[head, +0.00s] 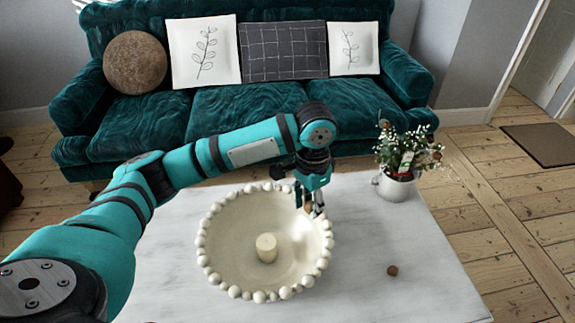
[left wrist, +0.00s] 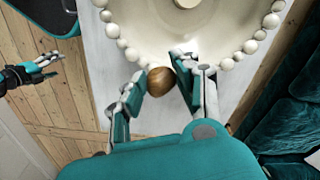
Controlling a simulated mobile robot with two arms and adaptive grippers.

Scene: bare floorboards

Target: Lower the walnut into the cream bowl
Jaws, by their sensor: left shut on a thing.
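The cream bowl (head: 222,235) with a beaded rim stands on the marble-topped table; part of it shows in the left wrist view (left wrist: 200,32). My left gripper (head: 313,208) is at the bowl's back right rim in the head view. In the left wrist view my left gripper (left wrist: 160,84) is shut on the brown walnut (left wrist: 159,82), held between its fingertips. The walnut appears close to the rim beads there; its height over the rim is hard to tell. My right gripper (left wrist: 50,66) shows at the left of that view, fingers apart and empty.
A cream candle (head: 266,247) stands inside the bowl. A small brown round thing (head: 392,271) lies on the table (head: 400,300) to the right. A potted plant (head: 397,185) stands at the back right. A teal sofa (head: 240,105) is behind the table.

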